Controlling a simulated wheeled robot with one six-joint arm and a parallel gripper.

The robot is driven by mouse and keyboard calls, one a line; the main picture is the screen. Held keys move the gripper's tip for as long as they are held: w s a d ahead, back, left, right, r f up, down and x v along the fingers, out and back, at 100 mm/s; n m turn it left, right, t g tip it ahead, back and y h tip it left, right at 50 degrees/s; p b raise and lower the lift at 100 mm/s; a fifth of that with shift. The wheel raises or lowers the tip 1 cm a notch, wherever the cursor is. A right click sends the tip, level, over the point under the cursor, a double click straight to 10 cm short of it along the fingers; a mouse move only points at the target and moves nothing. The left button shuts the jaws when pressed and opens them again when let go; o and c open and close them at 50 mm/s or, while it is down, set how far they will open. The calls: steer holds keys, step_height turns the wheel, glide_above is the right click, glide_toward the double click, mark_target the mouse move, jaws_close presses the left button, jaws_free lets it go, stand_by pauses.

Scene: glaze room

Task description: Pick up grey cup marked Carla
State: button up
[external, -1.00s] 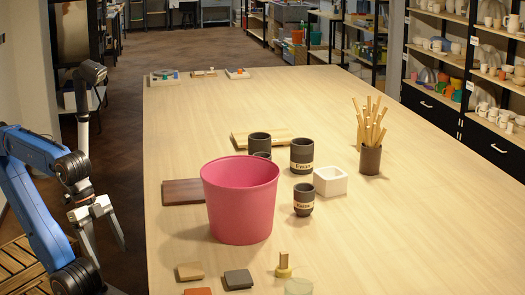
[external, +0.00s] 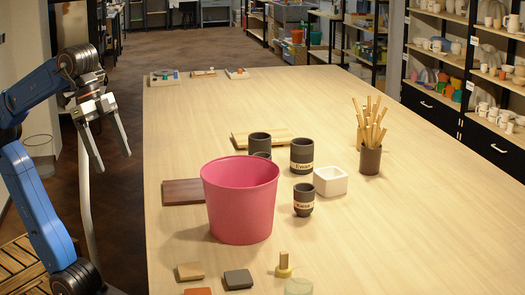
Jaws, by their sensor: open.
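Several dark grey cups stand in a group on the long wooden table (external: 400,230). One cup (external: 302,152) has a pale label that seems to read Ewan. A nearer cup (external: 303,199) has a pale label with a name too small to read surely. Another cup (external: 259,142) stands behind the pink bucket (external: 240,205) with no label showing. A further cup (external: 262,155) is mostly hidden by the bucket's rim. I cannot read Carla on any cup. My gripper (external: 114,163) is open and empty, left of the table edge, its fingers pointing down, far from the cups.
A white square dish (external: 330,181) stands right of the cups, and a dark pot of wooden sticks (external: 370,160) beyond it. A brown board (external: 184,192) lies left of the bucket. Small tiles (external: 238,279) lie in front. The table's right side is clear.

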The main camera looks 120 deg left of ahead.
steer(key=w+a+r+n+g, duration=0.1)
steer(key=w+a+r+n, duration=0.25)
steer(key=w+a, duration=0.65)
steer(key=n+g, duration=0.3)
steer(key=n, duration=0.9)
glide_above(260, 149)
steer(key=s+a, duration=0.2)
steer(key=a, duration=0.1)
step_height(260, 149, down, 8)
steer(key=r, duration=0.1)
steer(key=shift+f, duration=5.9)
steer(key=c, duration=1.3)
